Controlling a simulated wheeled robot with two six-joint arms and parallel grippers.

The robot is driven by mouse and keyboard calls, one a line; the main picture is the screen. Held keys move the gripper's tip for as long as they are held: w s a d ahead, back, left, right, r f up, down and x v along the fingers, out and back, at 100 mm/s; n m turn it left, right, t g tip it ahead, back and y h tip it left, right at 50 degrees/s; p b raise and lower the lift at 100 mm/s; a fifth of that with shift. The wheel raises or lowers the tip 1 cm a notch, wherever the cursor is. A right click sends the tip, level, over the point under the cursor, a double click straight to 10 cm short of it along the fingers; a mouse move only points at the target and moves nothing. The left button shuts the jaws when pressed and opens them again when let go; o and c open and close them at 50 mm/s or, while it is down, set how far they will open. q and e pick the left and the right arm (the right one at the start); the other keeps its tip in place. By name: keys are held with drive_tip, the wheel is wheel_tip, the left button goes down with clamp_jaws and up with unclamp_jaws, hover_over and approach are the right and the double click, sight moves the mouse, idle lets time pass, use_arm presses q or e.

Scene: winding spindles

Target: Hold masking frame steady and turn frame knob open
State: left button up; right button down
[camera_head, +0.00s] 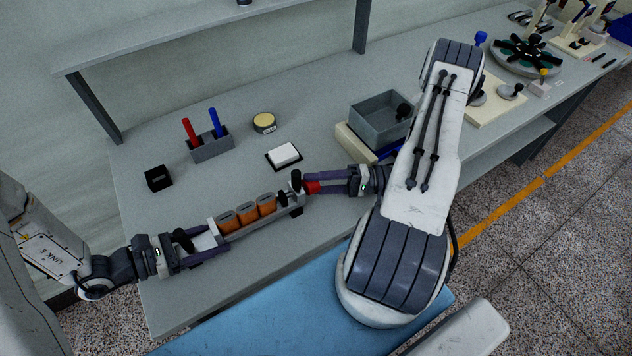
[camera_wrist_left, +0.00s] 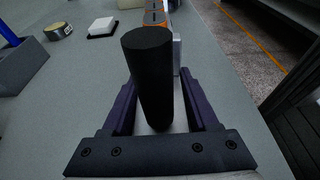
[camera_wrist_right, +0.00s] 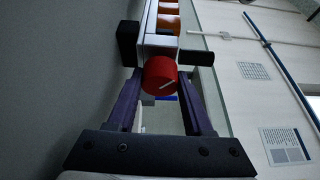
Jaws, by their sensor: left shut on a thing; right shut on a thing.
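The masking frame (camera_head: 233,233) is a long grey bar with a row of orange blocks (camera_head: 247,212), lying aslant near the table's front edge. My left gripper (camera_head: 207,244) is shut on its left end, at the upright black handle. In the left wrist view that black handle (camera_wrist_left: 150,75) stands between the fingers and hides part of the frame. The red frame knob (camera_head: 311,187) is at the frame's right end. My right gripper (camera_head: 318,182) is shut on it from the right. In the right wrist view the knob (camera_wrist_right: 160,76) shows a pale line on its face.
Behind the frame stand a black block (camera_head: 158,178), a grey holder (camera_head: 211,144) with red and blue sticks, a yellow-topped roll (camera_head: 264,122) and a white pad (camera_head: 284,154). A grey bin (camera_head: 372,125) is right, partly behind my right arm.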

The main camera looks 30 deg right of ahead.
idle(0.5)
drive_tip(key=shift+c, duration=1.5)
unclamp_jaws()
wheel_tip(320, 180, up, 10)
drive_tip(key=shift+r, duration=0.1)
drive_tip(key=shift+d, duration=0.15)
drive_tip(key=v, duration=0.8)
drive_tip(key=shift+s+f, duration=0.15)
drive_tip(key=shift+f, duration=0.05)
drive_tip(key=shift+d, duration=0.15)
